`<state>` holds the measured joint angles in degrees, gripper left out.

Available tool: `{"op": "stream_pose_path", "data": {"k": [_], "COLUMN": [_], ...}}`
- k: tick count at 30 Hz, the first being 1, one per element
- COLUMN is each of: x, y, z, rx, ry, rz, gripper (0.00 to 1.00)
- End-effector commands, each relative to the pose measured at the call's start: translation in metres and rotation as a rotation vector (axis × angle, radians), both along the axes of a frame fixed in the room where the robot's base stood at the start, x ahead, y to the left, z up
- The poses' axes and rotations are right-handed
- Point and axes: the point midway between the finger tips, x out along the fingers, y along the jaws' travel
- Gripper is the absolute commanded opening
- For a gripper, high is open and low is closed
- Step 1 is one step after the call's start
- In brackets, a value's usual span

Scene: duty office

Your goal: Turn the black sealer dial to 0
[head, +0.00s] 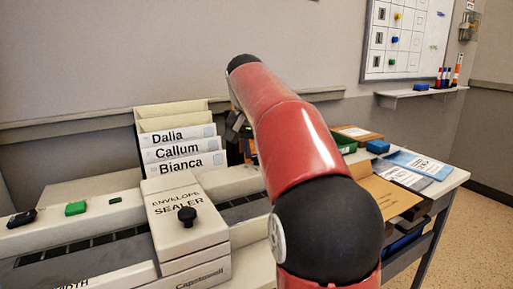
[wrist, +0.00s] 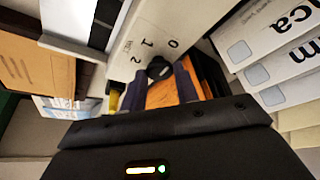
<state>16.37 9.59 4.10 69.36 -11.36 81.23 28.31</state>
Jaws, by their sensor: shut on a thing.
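In the wrist view a small black dial (wrist: 158,68) sits on a pale panel (wrist: 150,22) printed with 0, 1 and 2 and small lettering near the 2. My gripper (wrist: 159,72) has its two dark fingers closed on the dial, one on each side. Which number the dial points at cannot be made out. In the head view my red arm hides most of the gripper and this dial. The envelope sealer (head: 182,262) shows there with a black knob (head: 187,215) on its top.
Labelled folders (head: 180,150) for Dalia, Callum and Bianca stand close by; their labels fill the right of the wrist view. An orange item (wrist: 176,93) lies beyond my fingers. Envelopes (head: 385,195) and a blue block (head: 378,147) lie on the table at right.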

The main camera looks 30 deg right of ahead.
Motion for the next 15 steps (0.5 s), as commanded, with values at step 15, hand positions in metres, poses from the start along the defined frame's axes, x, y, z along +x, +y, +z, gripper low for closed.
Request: {"op": "stream_pose_path", "data": {"k": [15], "x": [0.0006], "y": [0.0003], "z": [0.0007], "rx": [0.000], "ry": [-0.002], "rz": [-0.053], "gripper": [0.08]}}
